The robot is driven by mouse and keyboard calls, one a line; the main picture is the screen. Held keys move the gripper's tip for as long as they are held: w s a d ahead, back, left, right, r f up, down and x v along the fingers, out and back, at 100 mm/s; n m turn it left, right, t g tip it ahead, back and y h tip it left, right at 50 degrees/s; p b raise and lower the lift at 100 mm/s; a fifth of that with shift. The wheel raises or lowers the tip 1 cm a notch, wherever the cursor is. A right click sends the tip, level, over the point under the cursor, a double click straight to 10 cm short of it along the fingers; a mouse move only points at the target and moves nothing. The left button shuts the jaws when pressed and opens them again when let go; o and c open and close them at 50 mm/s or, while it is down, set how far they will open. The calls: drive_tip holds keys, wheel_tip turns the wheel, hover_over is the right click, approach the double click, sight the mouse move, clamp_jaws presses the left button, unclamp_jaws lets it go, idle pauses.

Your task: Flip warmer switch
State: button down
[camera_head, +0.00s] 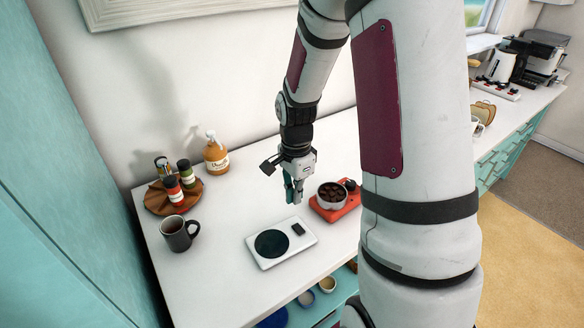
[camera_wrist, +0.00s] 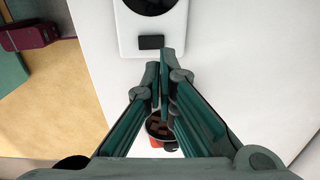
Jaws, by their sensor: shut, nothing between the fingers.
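The warmer (camera_head: 263,262) is a white slab with a round black plate, lying on the white counter. Its dark rectangular switch (camera_head: 298,229) is at the warmer's right end; which way it is set is too small to tell. In the wrist view the switch (camera_wrist: 151,42) shows just beyond my fingertips, with the warmer's white body (camera_wrist: 125,42) at the top. My gripper (camera_head: 293,200) points down above the counter, behind the switch in the head view. Its fingers (camera_wrist: 161,66) are shut and empty. I cannot tell whether they touch anything.
A red scale-like base (camera_head: 342,212) with a bowl of brown cubes (camera_head: 332,194) stands close right of my gripper. A dark mug (camera_head: 179,234), a wooden tray (camera_head: 157,207) with jars and a pump bottle (camera_head: 216,155) stand to the left.

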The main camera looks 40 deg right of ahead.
wheel_tip(320, 180, up, 8)
drive_tip(key=w+b, duration=0.1)
drive_tip(key=shift+w, duration=0.2)
idle(0.5)
drive_tip(key=s+a+r+n+t, duration=0.5)
drive_tip(key=s+a+r+n, duration=0.8)
drive_tip(key=n, duration=0.5)
drive_tip(key=shift+s+a+r+n+t, duration=0.2)
drive_tip(key=shift+s+r+n+t, duration=0.1)
drive_tip(key=shift+s+r, duration=1)
